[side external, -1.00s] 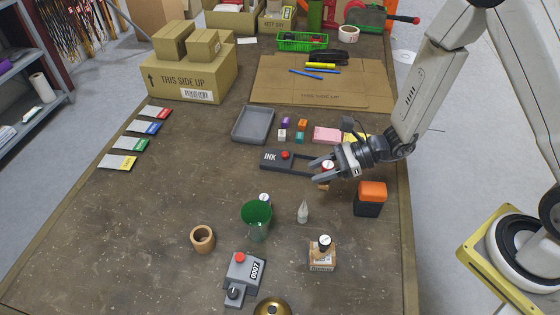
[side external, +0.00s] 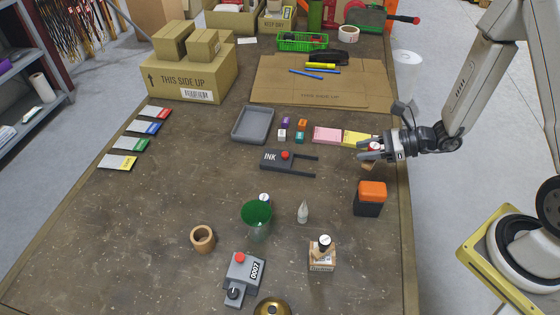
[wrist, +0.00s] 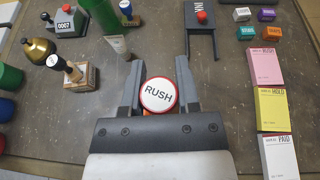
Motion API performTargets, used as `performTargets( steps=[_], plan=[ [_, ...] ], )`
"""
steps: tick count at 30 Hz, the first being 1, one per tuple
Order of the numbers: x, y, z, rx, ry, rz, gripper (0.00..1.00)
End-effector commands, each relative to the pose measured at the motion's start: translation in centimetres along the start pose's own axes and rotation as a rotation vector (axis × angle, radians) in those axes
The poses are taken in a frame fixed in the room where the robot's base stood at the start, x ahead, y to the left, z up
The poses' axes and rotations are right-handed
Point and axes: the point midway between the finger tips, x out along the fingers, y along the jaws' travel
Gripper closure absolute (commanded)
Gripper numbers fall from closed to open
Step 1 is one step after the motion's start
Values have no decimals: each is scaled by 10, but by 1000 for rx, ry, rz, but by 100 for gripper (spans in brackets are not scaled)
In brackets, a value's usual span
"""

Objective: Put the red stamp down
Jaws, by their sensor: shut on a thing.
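The red stamp shows in the wrist view as a round white cap with a red rim, marked RUSH (wrist: 158,95). It sits between the two fingers of my gripper (wrist: 158,88), which is shut on it. In the side view, my gripper (side external: 371,152) is at the right of the table, in front of the yellow pad (side external: 357,138). The stamp's wooden lower part (side external: 368,166) shows beneath the fingers. I cannot tell whether it touches the table. The stamp's printing face is hidden.
Left of my gripper lies the dark INK holder (side external: 272,158) with two prongs. A pink pad (side external: 326,135) lies beside the yellow one. An orange-and-black block (side external: 370,198) stands in front, near the table's right edge. The middle of the table at left is clear.

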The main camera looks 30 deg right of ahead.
Motion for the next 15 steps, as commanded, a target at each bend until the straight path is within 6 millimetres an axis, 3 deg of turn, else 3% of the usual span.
performTargets(
  steps=[7,15],
  plan=[
    [13,-11,-3,0,1,3,100],
    [44,-40,-10,-2,0,3,100]
  ],
)
